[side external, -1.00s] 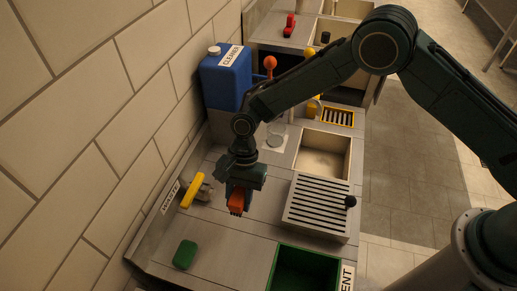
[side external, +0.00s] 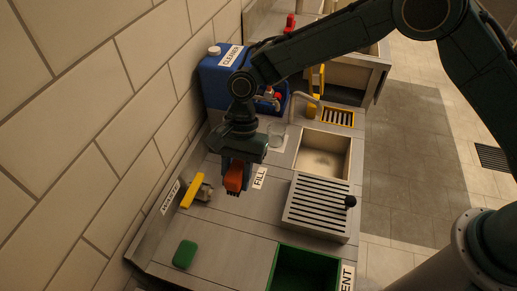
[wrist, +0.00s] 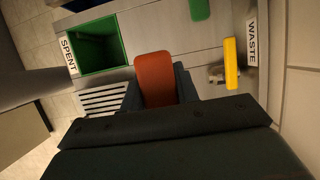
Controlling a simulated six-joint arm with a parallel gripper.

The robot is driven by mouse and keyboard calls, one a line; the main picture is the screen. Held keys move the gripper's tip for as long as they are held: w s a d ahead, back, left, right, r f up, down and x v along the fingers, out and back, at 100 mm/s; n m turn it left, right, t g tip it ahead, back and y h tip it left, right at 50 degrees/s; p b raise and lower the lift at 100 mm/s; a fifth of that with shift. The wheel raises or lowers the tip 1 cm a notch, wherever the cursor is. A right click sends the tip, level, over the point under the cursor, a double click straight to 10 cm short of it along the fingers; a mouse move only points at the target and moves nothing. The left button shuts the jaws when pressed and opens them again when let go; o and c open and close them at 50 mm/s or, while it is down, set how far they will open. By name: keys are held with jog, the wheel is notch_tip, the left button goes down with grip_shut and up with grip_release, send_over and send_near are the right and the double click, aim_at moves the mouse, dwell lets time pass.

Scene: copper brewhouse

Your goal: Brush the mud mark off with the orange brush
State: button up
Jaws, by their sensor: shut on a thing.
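My gripper (side external: 236,178) is shut on the orange brush (side external: 234,177) and holds it bristles down above the steel worktop (side external: 224,222). The brush's orange back also shows between the jaws in the wrist view (wrist: 155,78). I cannot see the mud mark in either view; the arm and gripper hide part of the worktop.
A yellow-handled valve (side external: 192,191) labelled WASTE stands by the wall. A green pad (side external: 185,254) lies on the worktop near a green bin (side external: 300,272). A slatted drain rack (side external: 317,207), a sink (side external: 323,155) and a blue CLEANER jug (side external: 218,78) stand around.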

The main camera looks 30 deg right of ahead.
jog(key=o, duration=0.4)
jog(key=shift+c, duration=1)
jog(key=shift+f, duration=0.1)
jog(key=shift+f, duration=0.1)
jog(key=shift+f, duration=6.3)
